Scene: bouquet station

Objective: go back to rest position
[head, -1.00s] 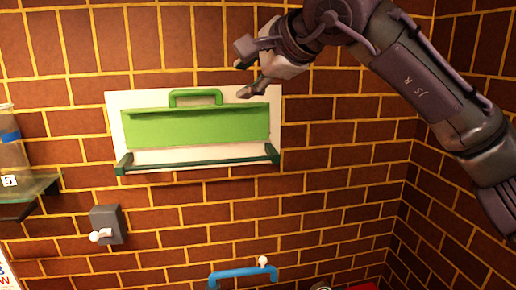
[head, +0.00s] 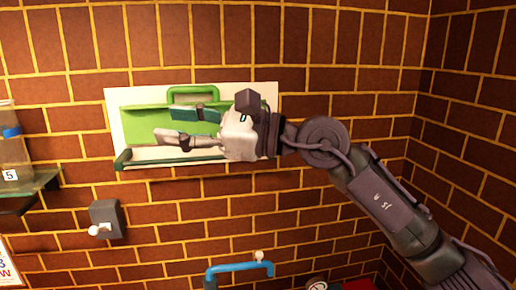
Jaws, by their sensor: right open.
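My right gripper (head: 179,126) is open and empty. It points left in front of the green wall unit, and its arm comes in from the lower right. The green wall unit (head: 145,122) has a white back board (head: 115,110), a green handle (head: 193,91) on top and a dark green rail (head: 122,160) along its lower edge. The gripper hides the middle and right of its green panel. I cannot tell whether the fingers touch it. My left gripper is not in view.
A glass shelf (head: 35,186) at the left holds a clear container (head: 10,150) with a blue band. A grey wall box (head: 106,216) with a white knob sits below. A blue handle (head: 238,268) shows at the bottom. The brick wall (head: 340,60) is bare at upper right.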

